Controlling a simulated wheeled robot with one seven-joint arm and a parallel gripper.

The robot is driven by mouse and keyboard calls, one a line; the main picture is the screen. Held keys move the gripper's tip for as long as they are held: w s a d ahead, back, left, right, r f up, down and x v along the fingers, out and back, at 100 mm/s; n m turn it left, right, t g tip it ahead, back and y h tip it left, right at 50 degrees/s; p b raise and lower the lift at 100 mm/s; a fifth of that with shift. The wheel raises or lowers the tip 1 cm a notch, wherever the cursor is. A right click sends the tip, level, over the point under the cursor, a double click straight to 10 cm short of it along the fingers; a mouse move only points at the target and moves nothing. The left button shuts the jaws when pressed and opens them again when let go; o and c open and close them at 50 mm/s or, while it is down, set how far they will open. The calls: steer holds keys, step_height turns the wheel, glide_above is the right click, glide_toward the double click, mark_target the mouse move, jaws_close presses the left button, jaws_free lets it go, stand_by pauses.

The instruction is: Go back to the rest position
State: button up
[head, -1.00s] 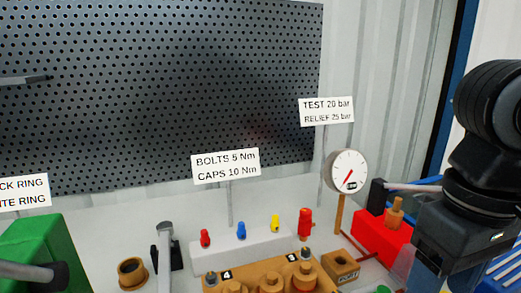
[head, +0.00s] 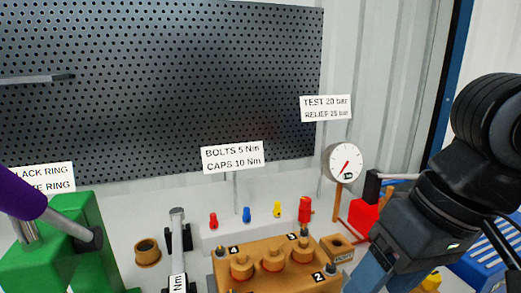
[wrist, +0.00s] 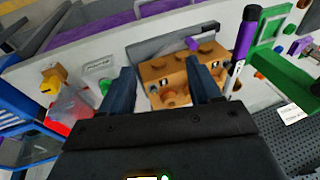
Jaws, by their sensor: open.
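My gripper (wrist: 160,78) is open in the wrist view, with its two dark blue fingers apart and nothing between them. The orange-brown pump block (wrist: 178,72) shows beyond the fingertips, apart from them as far as I can tell. In the head view my gripper (head: 372,274) hangs at the lower right, pointing down, beside the right end of the pump block (head: 262,283). Its fingertips are partly cut off by the frame's lower edge.
A gauge (head: 343,162) on a post stands behind my gripper, near a red block (head: 364,215). A white rack (head: 225,238) with small coloured pieces stands behind the pump. A green stand (head: 88,215) and a purple handle (head: 20,192) are at left. A perforated board (head: 160,90) is behind.

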steer(key=w+a+r+m+t+y, duration=0.1)
steer(key=w+a+r+t+y, duration=0.15)
steer(key=a+y, duration=0.35)
steer(key=w+a+r+t+y, duration=0.1)
steer(key=a+r+t+y, duration=0.25)
steer(key=a, duration=0.55)
steer(key=s+d+f+m+t+h, duration=0.5)
steer(key=d+f, duration=0.1)
steer(key=f, duration=0.3)
steer(key=s+d+f+m+t+h, duration=0.4)
steer(key=s+d+f+m+h, duration=0.15)
steer(key=f, duration=0.35)
steer(key=s+d+f+n, duration=0.1)
steer(key=s+d+n, duration=0.1)
steer(key=s, duration=0.5)
steer(key=s+d+f+n+g+h, duration=0.1)
steer(key=s+d+n, duration=0.2)
steer(key=s+d, duration=0.2)
steer(key=s+d+f+n+h, duration=0.1)
steer(key=s+d+n, duration=0.2)
steer(key=s, duration=0.6)
steer(key=shift+d, duration=0.3)
